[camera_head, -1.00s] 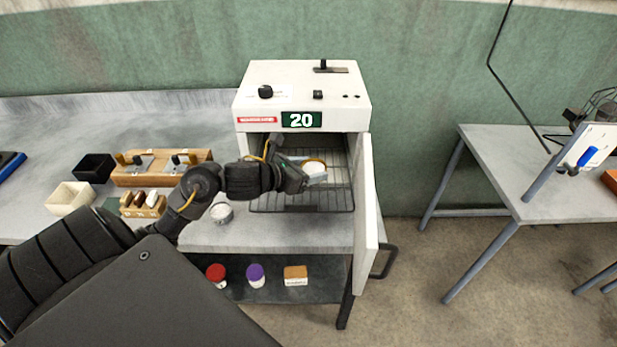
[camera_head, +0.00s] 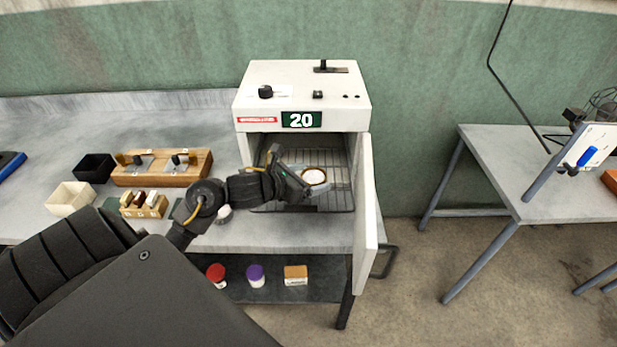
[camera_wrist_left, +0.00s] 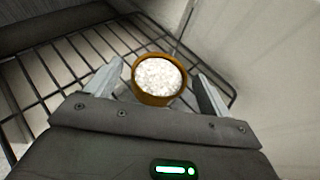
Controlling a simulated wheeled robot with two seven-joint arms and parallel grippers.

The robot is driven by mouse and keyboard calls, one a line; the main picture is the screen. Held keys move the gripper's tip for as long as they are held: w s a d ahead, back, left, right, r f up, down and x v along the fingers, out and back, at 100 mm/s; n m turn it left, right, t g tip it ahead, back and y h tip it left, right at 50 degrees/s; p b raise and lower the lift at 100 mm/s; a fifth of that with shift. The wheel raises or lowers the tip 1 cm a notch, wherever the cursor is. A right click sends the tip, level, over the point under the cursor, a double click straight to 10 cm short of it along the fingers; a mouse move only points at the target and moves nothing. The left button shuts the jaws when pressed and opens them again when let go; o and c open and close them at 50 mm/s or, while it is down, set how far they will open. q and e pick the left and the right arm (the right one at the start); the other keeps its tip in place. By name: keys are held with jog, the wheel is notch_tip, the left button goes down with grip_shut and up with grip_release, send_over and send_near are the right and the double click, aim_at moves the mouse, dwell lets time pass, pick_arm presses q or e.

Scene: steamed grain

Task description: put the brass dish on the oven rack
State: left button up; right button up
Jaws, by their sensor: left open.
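The brass dish (camera_head: 314,176) holds white grain and is at the oven rack (camera_head: 333,199) inside the open oven. In the left wrist view the dish (camera_wrist_left: 158,98) appears upright over the rack's wires (camera_wrist_left: 50,72), between the two fingers, with gaps at both sides. My left gripper (camera_head: 316,184) reaches into the oven and is open around the dish; it also shows in the left wrist view (camera_wrist_left: 158,88). The dish's underside is hidden, though it looks to be resting on the rack. My right gripper is not in view.
The white oven (camera_head: 300,92) reads 20. Its open door (camera_head: 366,200) stands close at the right of the rack. A wooden holder (camera_head: 162,168), small boxes and a small metal cup (camera_head: 222,213) are on the bench at left.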

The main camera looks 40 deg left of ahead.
pick_arm(q)
jog(key=shift+s+r, duration=0.1)
jog(key=shift+r, duration=0.1)
jog(key=v, duration=0.8)
jog(key=shift+s+a+f+b, duration=0.1)
jog(key=shift+s+f+b, duration=0.05)
jog(key=shift+s+b, duration=0.25)
jog(key=shift+s+a+r+p, duration=0.1)
jog(key=shift+s+r+p, duration=0.4)
jog(key=shift+s+a+r+p, duration=0.1)
jog(key=shift+s+r+p, duration=0.2)
jog(key=shift+s, duration=0.3)
jog(key=shift+s+a, duration=0.1)
jog(key=shift+s, duration=0.15)
jog(key=shift+f, duration=0.1)
